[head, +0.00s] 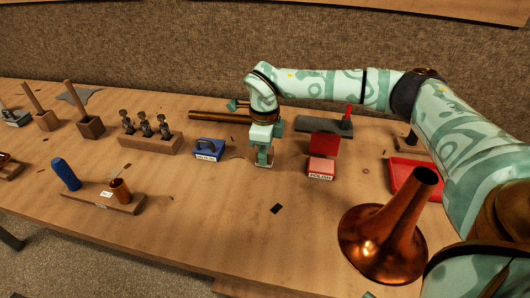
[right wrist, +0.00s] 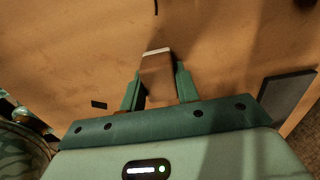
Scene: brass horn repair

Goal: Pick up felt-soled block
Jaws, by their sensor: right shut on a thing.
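The felt-soled block (right wrist: 157,72) is brown with a pale strip along its far end, in the right wrist view. My right gripper (right wrist: 158,88) is shut on it, with one green finger on each side. In the head view my right gripper (head: 265,158) points down near the middle of the bench, between a blue labelled box and a red labelled box. The block is mostly hidden there, and I cannot tell whether it touches the bench. My left gripper is not in view.
The blue box (head: 208,150) is left of my right gripper; the red box (head: 321,167) is right. A brass tube (head: 220,117) lies behind. A copper horn bell (head: 388,238) and red tray (head: 402,184) stand right. The front middle is mostly clear.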

